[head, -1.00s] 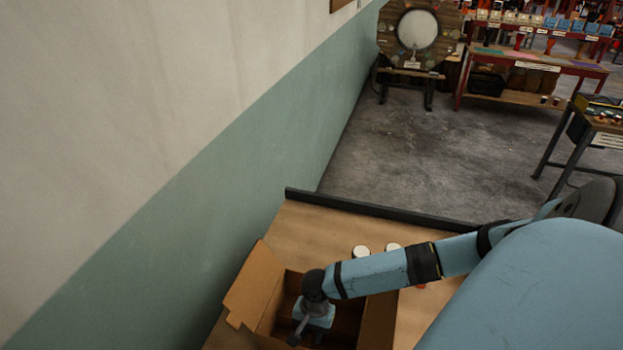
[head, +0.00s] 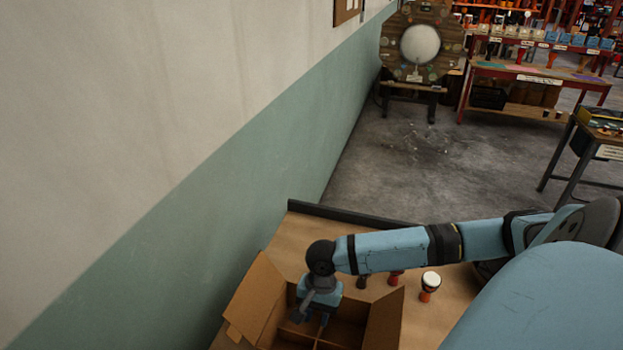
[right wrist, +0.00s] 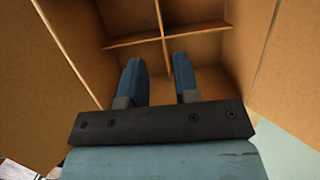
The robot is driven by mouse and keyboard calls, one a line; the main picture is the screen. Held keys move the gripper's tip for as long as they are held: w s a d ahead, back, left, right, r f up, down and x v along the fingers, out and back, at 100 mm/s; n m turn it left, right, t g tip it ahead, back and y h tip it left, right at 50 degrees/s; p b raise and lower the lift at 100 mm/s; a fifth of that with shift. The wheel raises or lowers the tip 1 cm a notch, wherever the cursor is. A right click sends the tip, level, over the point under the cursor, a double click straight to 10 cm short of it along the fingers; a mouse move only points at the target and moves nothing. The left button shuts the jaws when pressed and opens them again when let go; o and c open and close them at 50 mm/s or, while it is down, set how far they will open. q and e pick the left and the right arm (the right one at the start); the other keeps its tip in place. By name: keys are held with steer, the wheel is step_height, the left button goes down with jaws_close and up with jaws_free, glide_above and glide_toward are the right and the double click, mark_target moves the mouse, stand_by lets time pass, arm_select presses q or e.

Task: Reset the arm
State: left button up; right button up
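My right arm reaches in from the right in the head view, and its gripper (head: 318,312) points down over an open cardboard box (head: 255,296). In the right wrist view the two blue fingers (right wrist: 158,78) are apart with nothing between them. The box's inside (right wrist: 240,50) shows there, split by crossing dividers (right wrist: 135,40); the compartments I can see look empty, and the rest are hidden by the gripper. My left gripper is not in view.
A wall (head: 210,210) runs close along the left.

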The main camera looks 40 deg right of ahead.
steer(key=s+a+r+n+t+y, duration=0.1)
steer(key=s+a+n+t, duration=0.15)
steer(key=a+n, duration=0.35)
steer(key=s+a+r+n+t, duration=0.1)
steer(key=s+a+r+n, duration=0.2)
steer(key=a, duration=0.5)
steer(key=s+d+r+n+t+h, duration=0.2)
steer(key=s+d+r+n+h, duration=0.15)
steer(key=s+d+n, duration=0.35)
steer(key=w+a+f+t+y, duration=0.1)
steer(key=w+a+f+t, duration=0.1)
steer(key=f, duration=0.4)
steer(key=w+a+f+t+y, duration=0.2)
steer(key=w+a+f+t, duration=0.1)
steer(key=a+f+t, duration=0.2)
step_height(320, 180, down, 2)
steer(key=shift+w+a+f, duration=0.2)
steer(key=shift+w+a, duration=0.1)
steer(key=shift+a, duration=0.05)
